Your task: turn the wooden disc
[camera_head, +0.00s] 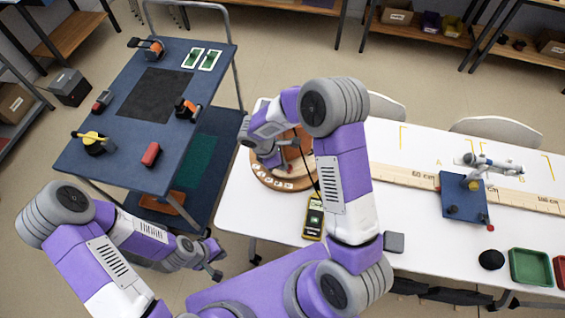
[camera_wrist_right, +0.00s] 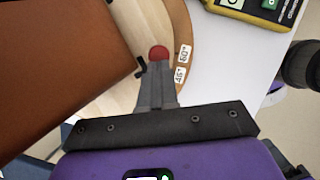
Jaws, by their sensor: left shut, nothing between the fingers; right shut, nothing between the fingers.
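The wooden disc (camera_head: 262,180) lies on the white table, partly hidden by my right arm in the head view. In the right wrist view the disc's light wood (camera_wrist_right: 132,28) shows, with a darker outer rim carrying angle labels. A red knob (camera_wrist_right: 158,53) stands near the disc's edge. My right gripper (camera_wrist_right: 156,68) is shut and empty, its fingertips close to the knob; whether they touch I cannot tell. In the head view my right gripper (camera_head: 284,160) is over the disc. My left gripper (camera_head: 214,264) is shut and empty, away from the disc at lower left.
A large brown block (camera_wrist_right: 55,65) fills the left of the right wrist view. A yellow meter (camera_head: 313,220) lies in front of the disc. A long ruler (camera_head: 400,177) and a blue stand (camera_head: 462,200) are to the right. A blue cart (camera_head: 120,150) stands left.

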